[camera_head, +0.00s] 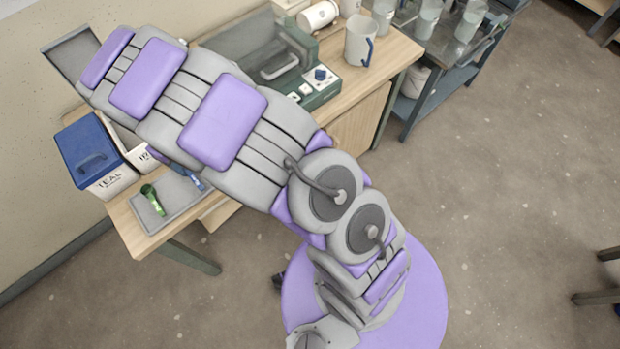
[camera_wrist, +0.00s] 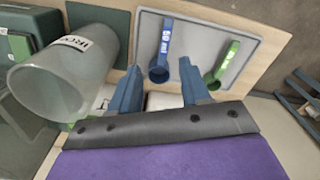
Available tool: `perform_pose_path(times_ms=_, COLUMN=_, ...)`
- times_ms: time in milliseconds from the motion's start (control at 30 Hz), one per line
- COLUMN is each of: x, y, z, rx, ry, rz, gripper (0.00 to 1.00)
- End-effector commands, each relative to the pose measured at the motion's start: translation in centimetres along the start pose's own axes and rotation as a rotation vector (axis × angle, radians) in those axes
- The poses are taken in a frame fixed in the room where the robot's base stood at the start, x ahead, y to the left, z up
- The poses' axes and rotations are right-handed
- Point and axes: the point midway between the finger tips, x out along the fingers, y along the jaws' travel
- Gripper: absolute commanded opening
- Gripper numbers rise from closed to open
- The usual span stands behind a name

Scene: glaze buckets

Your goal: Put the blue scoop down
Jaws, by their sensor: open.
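The blue scoop (camera_wrist: 164,45), marked 50 ml, lies on a grey tray (camera_wrist: 200,33) in the wrist view. Its cup end faces my gripper. In the head view a small blue part of it (camera_head: 196,181) shows on the tray (camera_head: 178,206), beside my arm. My gripper (camera_wrist: 159,66) is open, with its two blue fingers apart and the scoop's cup showing between the tips. Nothing is held. I cannot tell how far the tips are from the tray. In the head view my arm hides the gripper.
A green scoop (camera_wrist: 222,65) lies on the tray, right of the blue one. A grey cylinder labelled IRON (camera_wrist: 68,75) is close to my left finger. A blue-lidded TEAL bucket (camera_head: 92,155) stands behind the tray.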

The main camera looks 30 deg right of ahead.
Motion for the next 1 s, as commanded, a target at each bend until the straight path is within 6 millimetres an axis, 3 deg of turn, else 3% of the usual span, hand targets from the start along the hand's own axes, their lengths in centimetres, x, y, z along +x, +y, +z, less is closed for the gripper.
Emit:
perform_pose_path(times_ms=133, x=-3.4, y=2.7, z=2.9, rx=0.067, ry=-0.002, rz=0.004, gripper=0.47)
perform_pose_path(times_ms=300, x=-8.4, y=6.0, z=8.9, rx=0.186, ry=-0.019, rz=0.003, gripper=0.47)
perform_pose_path(times_ms=400, x=-10.9, y=6.9, z=12.4, rx=0.253, ry=-0.036, rz=0.000, gripper=0.47)
perform_pose_path(times_ms=700, x=-16.3, y=5.9, z=22.8, rx=0.429, ry=-0.086, rz=-0.008, gripper=0.47)
perform_pose_path(times_ms=1000, x=-19.0, y=3.8, z=34.2, rx=0.559, ry=-0.126, rz=-0.044, gripper=0.47)
